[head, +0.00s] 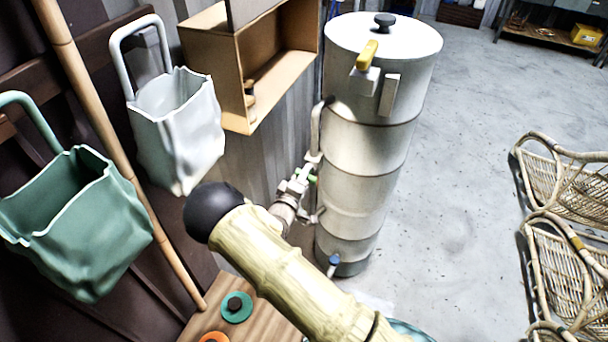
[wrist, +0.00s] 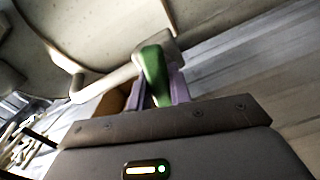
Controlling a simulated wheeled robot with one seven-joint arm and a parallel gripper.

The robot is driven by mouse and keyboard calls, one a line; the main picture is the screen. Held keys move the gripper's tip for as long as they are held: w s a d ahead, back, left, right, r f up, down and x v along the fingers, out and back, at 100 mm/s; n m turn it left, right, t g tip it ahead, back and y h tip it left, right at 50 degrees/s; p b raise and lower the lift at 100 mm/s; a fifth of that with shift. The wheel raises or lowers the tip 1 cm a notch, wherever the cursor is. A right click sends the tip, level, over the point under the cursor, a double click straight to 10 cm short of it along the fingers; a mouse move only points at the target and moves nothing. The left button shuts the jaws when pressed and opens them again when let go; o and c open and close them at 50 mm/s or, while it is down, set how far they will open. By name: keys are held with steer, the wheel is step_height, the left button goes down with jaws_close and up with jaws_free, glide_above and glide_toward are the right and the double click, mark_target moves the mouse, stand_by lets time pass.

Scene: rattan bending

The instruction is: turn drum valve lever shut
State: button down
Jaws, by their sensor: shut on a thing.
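The drum (head: 365,150) is a tall pale grey cylinder of stacked sections, standing right of centre in the head view. A green valve lever (head: 312,178) shows at its left side, beside a vertical pipe. My gripper (head: 301,182) reaches the lever from the left. In the wrist view the green lever (wrist: 154,73) is between the two pale purple fingers of my gripper (wrist: 158,92), which are shut on it. A pale pipe (wrist: 105,80) runs left from the valve there. Part of the lever is hidden by the fingers.
A yellow handle (head: 368,53) and a blue tap (head: 334,262) are also on the drum. A white bag (head: 178,125) and a green bag (head: 75,215) hang at left. An open box (head: 255,75) is behind. Rattan chairs (head: 565,250) stand right; floor between is clear.

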steer(key=shift+a+f+n, duration=0.1)
steer(key=shift+f+n, duration=0.05)
steer(key=shift+n, duration=1.45)
steer(key=c, duration=1.3)
jaws_free()
steer(key=b+v, duration=0.1)
steer(key=v, duration=1.6)
steer(key=shift+s, duration=0.2)
